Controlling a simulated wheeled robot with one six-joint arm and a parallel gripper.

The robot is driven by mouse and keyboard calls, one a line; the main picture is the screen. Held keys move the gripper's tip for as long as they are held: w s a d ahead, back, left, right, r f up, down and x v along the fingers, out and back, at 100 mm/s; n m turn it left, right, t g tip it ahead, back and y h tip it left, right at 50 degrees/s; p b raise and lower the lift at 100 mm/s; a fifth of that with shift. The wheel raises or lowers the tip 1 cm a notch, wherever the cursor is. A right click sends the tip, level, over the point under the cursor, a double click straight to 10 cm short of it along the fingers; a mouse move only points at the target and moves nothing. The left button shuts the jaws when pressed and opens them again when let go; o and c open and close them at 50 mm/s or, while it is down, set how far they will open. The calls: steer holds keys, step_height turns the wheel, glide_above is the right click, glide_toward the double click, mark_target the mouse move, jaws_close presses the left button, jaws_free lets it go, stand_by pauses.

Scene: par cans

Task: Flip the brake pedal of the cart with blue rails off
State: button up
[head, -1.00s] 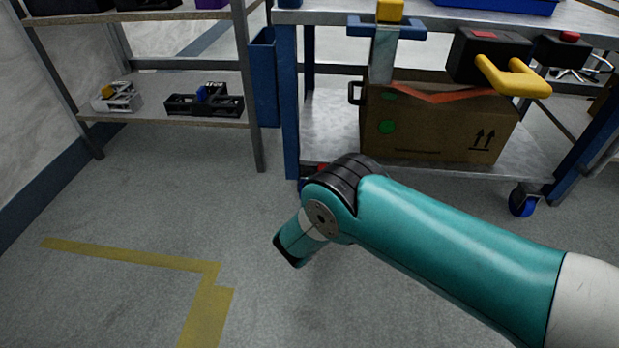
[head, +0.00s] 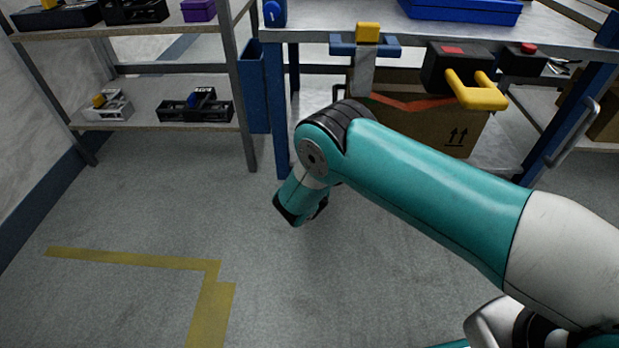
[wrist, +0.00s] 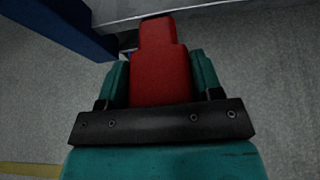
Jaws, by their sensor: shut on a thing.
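The brake pedal is a red stepped block (wrist: 160,75) in the wrist view, at the lower edge of the cart. My gripper (wrist: 161,76) has a teal finger on each side of the pedal and is shut on it. The cart with blue rails (head: 278,110) stands at the upper middle and right of the head view. Its blue leg (wrist: 62,28) also shows at the upper left of the wrist view. In the head view my arm hides the pedal and the gripper's fingertips, so the pedal's tilt cannot be told there.
A cardboard box (head: 460,135) sits on the cart's lower shelf. Above it are a yellow-topped lever (head: 367,33) and a black unit with a yellow handle (head: 480,95). A shelf rack (head: 150,118) stands at left. The floor with yellow tape (head: 135,259) is clear.

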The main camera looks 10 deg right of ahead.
steer(key=o, duration=1.3)
steer(key=shift+r, duration=0.1)
steer(key=shift+p+v, duration=4.25)
steer(key=shift+v, duration=4.4)
